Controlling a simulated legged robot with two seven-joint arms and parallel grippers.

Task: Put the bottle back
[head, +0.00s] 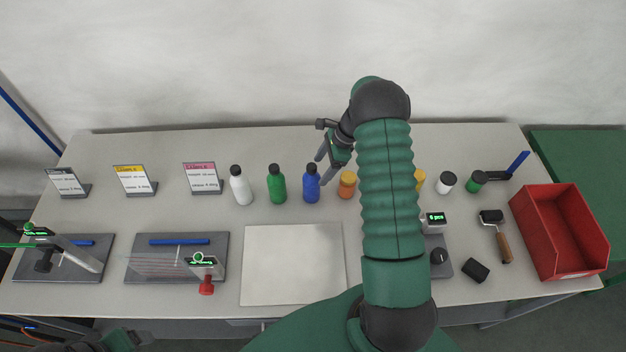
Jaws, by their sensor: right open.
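Three bottles with black caps stand upright in a row at the middle of the bench: a white bottle (241,190), a green bottle (277,188) and a blue bottle (312,188). Which one the task means cannot be told. My right gripper (325,171) is open and empty, its fingers pointing down by the upper right of the blue bottle. Whether they touch it is unclear. A dark and green part of my left arm shows at the bottom left edge, perhaps with its gripper (85,343), cut off by the frame.
An orange jar (347,184) stands right of the blue bottle, partly near my arm. A white mat (293,264) lies bare in front. Label stands (203,178) are left, a red bin (562,232) right. My right arm hides the bench's middle right.

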